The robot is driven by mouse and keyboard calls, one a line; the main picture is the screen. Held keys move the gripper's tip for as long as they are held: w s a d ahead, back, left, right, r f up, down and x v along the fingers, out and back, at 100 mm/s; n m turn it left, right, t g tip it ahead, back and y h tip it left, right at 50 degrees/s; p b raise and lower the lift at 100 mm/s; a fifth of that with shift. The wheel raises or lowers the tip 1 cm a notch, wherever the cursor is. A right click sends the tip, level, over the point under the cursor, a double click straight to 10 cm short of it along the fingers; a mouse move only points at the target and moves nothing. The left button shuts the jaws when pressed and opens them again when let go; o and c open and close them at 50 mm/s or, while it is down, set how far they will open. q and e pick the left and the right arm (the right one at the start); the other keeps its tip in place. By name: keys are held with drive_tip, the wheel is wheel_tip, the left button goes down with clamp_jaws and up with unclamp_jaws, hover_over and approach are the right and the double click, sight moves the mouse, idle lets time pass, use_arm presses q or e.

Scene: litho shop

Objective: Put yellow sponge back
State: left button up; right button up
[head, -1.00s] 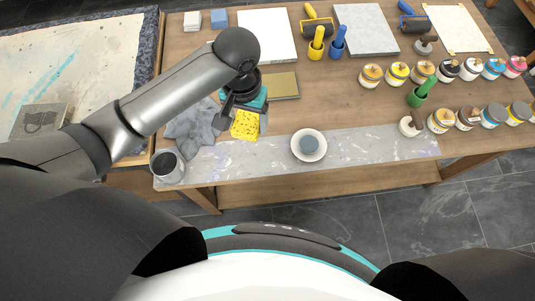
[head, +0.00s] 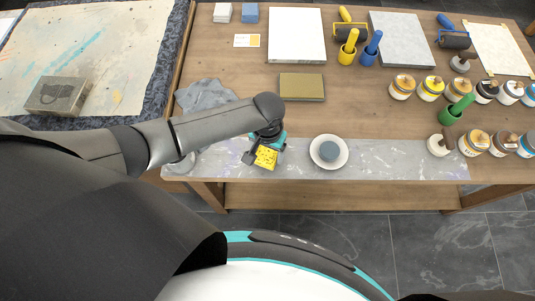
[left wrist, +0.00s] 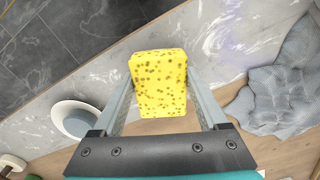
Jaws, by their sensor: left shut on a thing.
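The yellow sponge (head: 265,158), speckled with dark holes, is held between the fingers of my left gripper (head: 262,155) above the grey marbled strip at the table's front edge. In the left wrist view the sponge (left wrist: 159,84) sits between the two finger plates. The fingers of the left gripper (left wrist: 163,100) touch its sides. A white bowl (head: 341,162) with a blue-grey disc in it stands just right of the gripper. My right gripper is not in view.
A grey cloth (head: 203,98) lies at the left of the table, partly behind my arm. An olive block (head: 301,87) lies behind the gripper. Paint jars (head: 431,88) and a green-handled tool (head: 457,110) stand at the right. The wood between block and bowl is clear.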

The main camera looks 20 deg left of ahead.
sight(268, 153)
use_arm(q)
drive_tip(key=shift+f, duration=0.6)
drive_tip(key=shift+f, duration=0.2)
drive_tip(key=o, duration=1.1)
drive_tip(key=shift+r, duration=0.2)
wheel_tip(268, 153, up, 12)
drive_tip(key=p, duration=0.3)
